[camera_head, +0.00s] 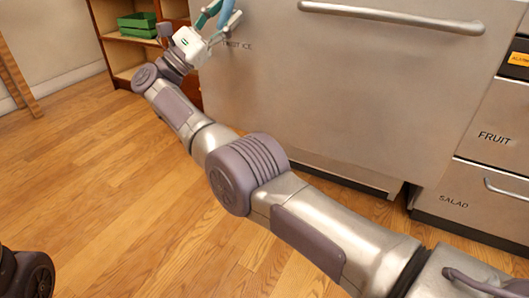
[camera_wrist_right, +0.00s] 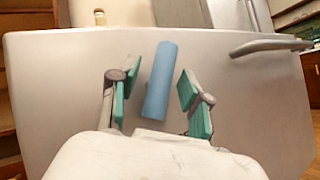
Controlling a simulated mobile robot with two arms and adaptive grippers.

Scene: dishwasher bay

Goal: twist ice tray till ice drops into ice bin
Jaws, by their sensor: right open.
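A blue cylindrical handle (camera_wrist_right: 160,82) stands out, slightly tilted, from a steel front panel (camera_head: 330,95) lettered "TWIST ICE" in the head view. My right gripper (camera_head: 219,16) is at the panel's upper left. In the right wrist view its teal-padded fingers (camera_wrist_right: 158,96) are open, one on each side of the blue handle, with visible gaps. The ice tray and the ice bin cannot be made out in either view. My left gripper is not in view.
A long bar handle (camera_head: 390,14) crosses the panel's top, right of my gripper. Drawers marked FRUIT (camera_head: 495,137) and SALAD (camera_head: 455,201) stand at the right. A green crate (camera_head: 138,24) sits on a wooden shelf at upper left. Wooden floor (camera_head: 90,190) at left is clear.

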